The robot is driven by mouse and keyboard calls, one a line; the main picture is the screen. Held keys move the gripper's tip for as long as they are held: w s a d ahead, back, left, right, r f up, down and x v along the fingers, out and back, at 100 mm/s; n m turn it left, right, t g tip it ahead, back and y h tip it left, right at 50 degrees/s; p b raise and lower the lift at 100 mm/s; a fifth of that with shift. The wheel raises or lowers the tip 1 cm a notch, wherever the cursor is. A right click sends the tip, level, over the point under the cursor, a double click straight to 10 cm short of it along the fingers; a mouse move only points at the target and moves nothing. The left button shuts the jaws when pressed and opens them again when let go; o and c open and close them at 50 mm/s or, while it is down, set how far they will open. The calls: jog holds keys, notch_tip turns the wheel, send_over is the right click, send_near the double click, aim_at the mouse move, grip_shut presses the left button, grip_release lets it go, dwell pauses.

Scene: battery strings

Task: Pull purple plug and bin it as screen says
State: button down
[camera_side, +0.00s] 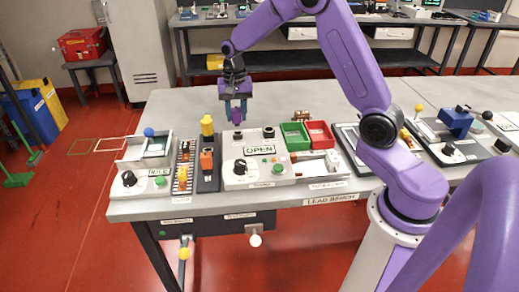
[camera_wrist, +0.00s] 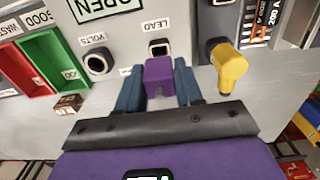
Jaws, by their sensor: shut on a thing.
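The purple plug (camera_wrist: 160,72) is between the fingers of my gripper (camera_wrist: 159,88) in the wrist view. The gripper is shut on it. The dark LEAD socket (camera_wrist: 160,47) shows just beyond the plug, and the VOLTS socket (camera_wrist: 98,63) is to its left. The tester's screen (camera_side: 260,149) reads OPEN. The green bin (camera_side: 295,136), labelled GOOD in the wrist view, and the red bin (camera_side: 319,134), labelled WASTE, stand side by side, right of the sockets.
A yellow plug-like piece (camera_wrist: 228,68) stands close to the right of my gripper in the wrist view; it also shows in the side view (camera_side: 207,125). A small brown labelled block (camera_wrist: 68,104) lies near the green bin. The bench behind the tester (camera_side: 190,103) is clear.

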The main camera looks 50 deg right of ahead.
aim_at(239, 109)
jog(key=shift+r, duration=1.85)
jog(key=shift+s+d, duration=0.25)
jog(key=shift+d, duration=0.1)
jog(key=s+d+f, duration=0.1)
jog(key=s+d, duration=1.5)
jog(key=s, duration=0.4)
jog(key=shift+s+f, duration=0.15)
jog(key=shift+f, duration=1.85)
jog(key=shift+s+f, duration=0.15)
jog(key=shift+f, duration=1.8)
jog(key=shift+f, duration=0.1)
jog(key=shift+f, duration=0.35)
